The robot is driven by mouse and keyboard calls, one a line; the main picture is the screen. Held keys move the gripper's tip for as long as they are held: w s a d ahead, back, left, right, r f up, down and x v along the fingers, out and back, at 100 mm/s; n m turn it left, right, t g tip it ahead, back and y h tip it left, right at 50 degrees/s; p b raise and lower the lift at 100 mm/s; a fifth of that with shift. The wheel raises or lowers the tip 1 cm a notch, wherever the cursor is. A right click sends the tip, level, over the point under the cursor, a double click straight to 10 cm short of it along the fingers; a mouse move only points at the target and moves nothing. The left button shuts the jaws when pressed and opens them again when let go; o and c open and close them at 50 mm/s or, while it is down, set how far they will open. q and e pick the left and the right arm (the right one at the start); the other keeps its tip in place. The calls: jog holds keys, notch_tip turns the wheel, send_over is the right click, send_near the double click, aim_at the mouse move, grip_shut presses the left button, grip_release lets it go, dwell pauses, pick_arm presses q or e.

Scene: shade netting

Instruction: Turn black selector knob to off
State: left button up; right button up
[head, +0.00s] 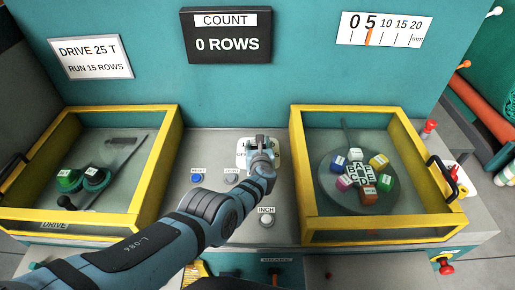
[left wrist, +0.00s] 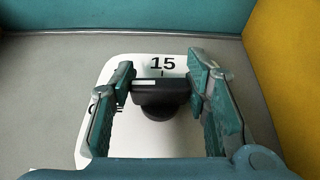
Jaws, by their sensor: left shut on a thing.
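The black selector knob (left wrist: 160,100) sits on a white dial plate (left wrist: 150,62) in the left wrist view. Its bar lies crosswise, with a white mark on its left half that points left. "15" is printed above the knob; the lettering at the left is mostly hidden behind a finger. My left gripper (left wrist: 161,74) is shut on the knob, a finger at each end of the bar. In the head view, the left gripper (head: 260,146) is over the dial plate (head: 242,154) and covers most of it. My right gripper is not in view.
Yellow-framed guards stand at the left (head: 169,150) and right (head: 302,165) of the dial. A blue button (head: 197,178), a grey button (head: 231,178) and an INCH button (head: 266,221) are near my arm. A counter (head: 227,35) reads 0 ROWS; a sign (head: 91,58) reads DRIVE 25 T, RUN 15 ROWS.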

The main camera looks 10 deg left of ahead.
pick_arm(q)
jog(key=shift+s+f+n+g+y+b, duration=0.15)
jog(key=shift+n+g+y+b, duration=0.15)
jog(key=shift+n+y+b, duration=0.5)
jog(key=o, duration=1.2)
jog(key=shift+d, duration=0.1)
jog(key=shift+c, duration=0.2)
